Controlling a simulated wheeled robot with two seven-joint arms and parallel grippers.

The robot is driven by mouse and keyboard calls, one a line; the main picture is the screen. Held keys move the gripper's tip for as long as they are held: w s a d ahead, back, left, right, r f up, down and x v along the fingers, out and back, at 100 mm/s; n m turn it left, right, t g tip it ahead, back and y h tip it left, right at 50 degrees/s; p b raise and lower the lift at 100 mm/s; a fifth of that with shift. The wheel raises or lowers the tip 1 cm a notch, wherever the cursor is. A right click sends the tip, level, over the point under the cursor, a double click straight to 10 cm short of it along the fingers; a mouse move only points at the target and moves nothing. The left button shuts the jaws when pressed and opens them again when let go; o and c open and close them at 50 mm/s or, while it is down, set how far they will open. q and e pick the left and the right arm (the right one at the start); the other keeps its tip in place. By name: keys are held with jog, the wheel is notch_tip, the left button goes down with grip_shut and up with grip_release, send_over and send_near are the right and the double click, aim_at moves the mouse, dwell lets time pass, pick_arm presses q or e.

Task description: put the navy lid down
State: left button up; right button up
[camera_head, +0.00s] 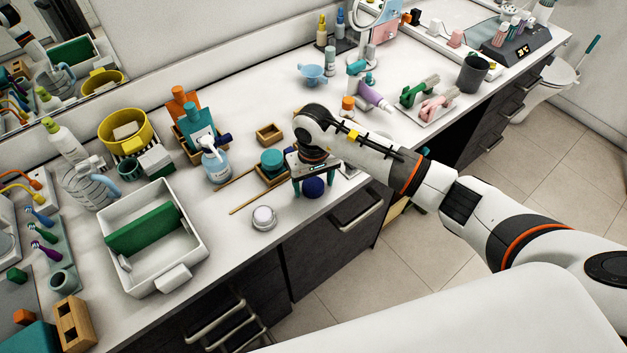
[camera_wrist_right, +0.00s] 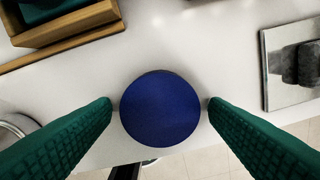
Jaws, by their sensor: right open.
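The navy lid (camera_head: 313,187) is a round dark-blue disc near the front edge of the vanity top. In the right wrist view the navy lid (camera_wrist_right: 160,108) lies between the two green finger pads, with a narrow gap on each side. My right gripper (camera_head: 312,188) points down over it with its jaws open; in the wrist view the gripper (camera_wrist_right: 160,106) straddles the lid. I cannot tell exactly how the lid's underside meets the counter. My left gripper is not in view.
A wooden tray with a teal jar (camera_head: 272,160) is just left of the gripper. A round white-topped jar (camera_head: 264,217) stands nearer the front edge. A small plate with a dark stone (camera_wrist_right: 292,72) lies to the right. The counter's front edge is close.

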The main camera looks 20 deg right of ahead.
aim_at(313, 185)
jog(key=shift+r, duration=0.4)
notch_tip(313, 185, up, 11)
jog(key=b, duration=0.3)
jog(key=shift+r+b, duration=0.2)
jog(key=shift+b, duration=0.1)
